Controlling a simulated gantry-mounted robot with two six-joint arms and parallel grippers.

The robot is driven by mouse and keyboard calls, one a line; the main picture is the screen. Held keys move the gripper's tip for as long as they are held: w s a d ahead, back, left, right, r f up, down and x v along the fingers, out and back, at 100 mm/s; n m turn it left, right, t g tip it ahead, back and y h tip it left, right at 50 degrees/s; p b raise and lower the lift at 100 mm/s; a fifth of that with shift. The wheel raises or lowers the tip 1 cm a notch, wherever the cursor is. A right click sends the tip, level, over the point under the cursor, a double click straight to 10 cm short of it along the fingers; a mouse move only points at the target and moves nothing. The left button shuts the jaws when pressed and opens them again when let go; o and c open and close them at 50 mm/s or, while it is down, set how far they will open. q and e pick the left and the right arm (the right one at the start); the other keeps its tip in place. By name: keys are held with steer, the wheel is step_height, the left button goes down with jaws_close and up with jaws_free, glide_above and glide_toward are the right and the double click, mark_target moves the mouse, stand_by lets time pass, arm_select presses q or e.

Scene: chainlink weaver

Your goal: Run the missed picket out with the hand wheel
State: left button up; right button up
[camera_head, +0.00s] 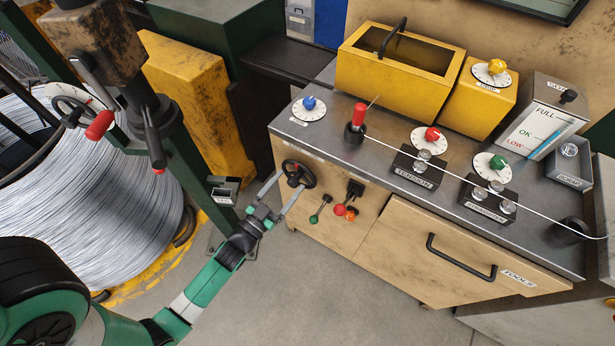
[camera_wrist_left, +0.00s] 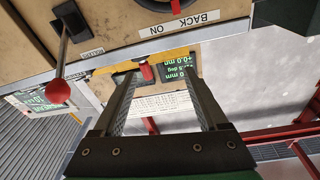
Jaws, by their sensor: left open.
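A small black hand wheel (camera_head: 299,173) is on the front of the tan cabinet in the head view. My left gripper (camera_head: 291,180) is open, its two fingers reaching up to the wheel; I cannot tell whether they touch it. In the left wrist view the fingers (camera_wrist_left: 157,75) stand apart, and a red piece (camera_wrist_left: 146,71) shows between their tips, apparently beyond them. A green digital display (camera_wrist_left: 176,68) shows behind the right finger. I cannot make out the picket in either view. My right gripper is not in view.
Small levers with green (camera_head: 314,219) and red (camera_head: 340,209) knobs sit right of the wheel. A red-ball lever (camera_wrist_left: 57,92) shows in the wrist view. A large wire coil (camera_head: 95,190) stands left. The cabinet top (camera_head: 325,155) carries dials and rollers with a wire. The floor (camera_head: 290,290) in front is clear.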

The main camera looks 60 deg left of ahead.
arm_select(q)
steer(key=g+b, duration=0.1)
steer(key=b, duration=0.1)
glide_toward(291, 185)
step_height(291, 185, up, 3)
steer(key=w, duration=0.2)
steer(key=s+d+f+n+g+y+b, duration=0.1)
steer(key=s+d+f+b, duration=0.1)
steer(key=s+f, duration=0.1)
steer(key=b+x, duration=0.2)
steer(key=x, duration=1)
steer(key=shift+w+a, duration=0.1)
steer(key=shift+a, duration=0.2)
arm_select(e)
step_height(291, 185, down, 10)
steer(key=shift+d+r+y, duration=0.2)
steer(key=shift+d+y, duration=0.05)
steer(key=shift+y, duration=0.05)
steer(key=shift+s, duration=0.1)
arm_select(q)
jaws_close()
steer(key=shift+r, duration=0.1)
